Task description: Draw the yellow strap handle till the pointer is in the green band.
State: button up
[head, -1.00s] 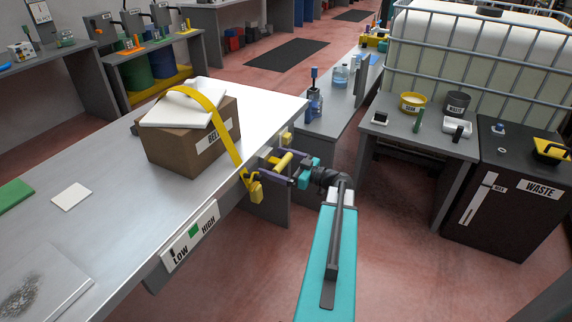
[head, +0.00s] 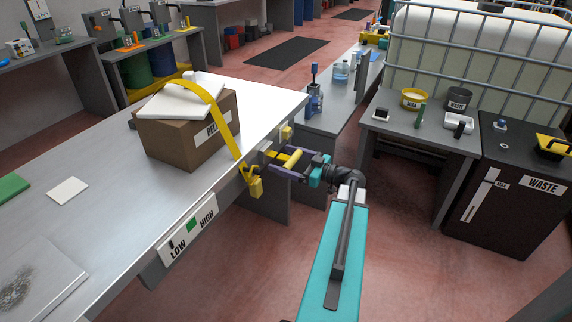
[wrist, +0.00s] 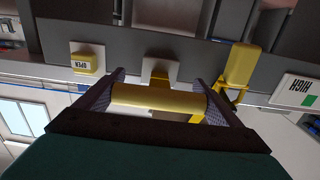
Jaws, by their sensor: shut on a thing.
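The yellow strap handle (head: 292,159) is a crossbar off the bench's front edge. My gripper (head: 288,163) is shut around it; in the wrist view the bar (wrist: 160,100) lies between both fingers, with a yellow stem behind it. The yellow strap (head: 222,120) runs over a white bundle on a cardboard box (head: 185,140) down to the edge fitting. The gauge plate (head: 204,229) on the bench front reads LOW and HIGH. Its black pointer (head: 172,243) is near LOW, outside the green band (head: 191,224).
A yellow buckle (head: 255,187) hangs beside the handle. A yellow OPER button (wrist: 86,62) is left of the handle in the wrist view. The bench top (head: 120,205) extends left. A side table (head: 425,130) and WASTE bin (head: 510,190) stand right, with open floor between.

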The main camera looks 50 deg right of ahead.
aim_at(278, 157)
jog(key=b+v, duration=0.4)
jog(key=v, duration=0.5)
jog(key=b+x, duration=0.6)
jog(key=x, duration=0.6)
jog(key=shift+f, duration=0.1)
jog(key=shift+w, duration=0.15)
